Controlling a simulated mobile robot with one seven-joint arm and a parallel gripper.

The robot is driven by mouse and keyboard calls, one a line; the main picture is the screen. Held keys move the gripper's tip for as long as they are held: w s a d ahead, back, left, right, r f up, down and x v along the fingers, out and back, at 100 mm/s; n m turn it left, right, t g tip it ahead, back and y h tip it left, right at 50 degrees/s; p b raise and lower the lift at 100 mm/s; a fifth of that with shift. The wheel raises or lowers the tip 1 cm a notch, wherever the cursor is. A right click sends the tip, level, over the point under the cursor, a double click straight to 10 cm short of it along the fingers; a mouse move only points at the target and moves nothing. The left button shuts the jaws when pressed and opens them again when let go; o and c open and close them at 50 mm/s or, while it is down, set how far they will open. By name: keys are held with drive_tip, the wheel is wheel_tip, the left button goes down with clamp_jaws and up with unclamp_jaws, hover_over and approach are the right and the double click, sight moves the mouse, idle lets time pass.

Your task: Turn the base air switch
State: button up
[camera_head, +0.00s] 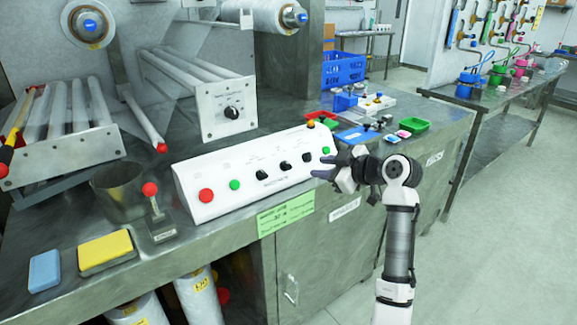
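A long white control box (215,178) stands at the front of the metal worktop. Its sloped face carries three small black switches, at the left (262,175), middle (286,167) and right (307,157). The labels are too small to read, so I cannot tell which is the base air switch. A red button (206,196) and a green button (235,185) sit on its left part, and another green button (326,151) at its right end. My gripper (322,167) is at the box's right end, fingers pointing left, apart and empty. I cannot tell whether it touches the box.
Behind stands a white box with a black dial (232,113). A red-knobbed lever (150,189), a metal cup (118,190), a yellow block (105,247) and a blue block (44,270) are at the left. A green tray (414,126) and small parts lie behind my gripper.

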sight(289, 165)
drive_tip(key=p+x, duration=0.2)
drive_tip(key=x, duration=1)
drive_tip(key=shift+w+a+f+p, duration=0.1)
drive_tip(key=shift+w+a+p, duration=0.15)
drive_tip(key=shift+p, duration=0.15)
drive_tip(key=shift+c, duration=0.4)
drive_tip(key=c, duration=0.5)
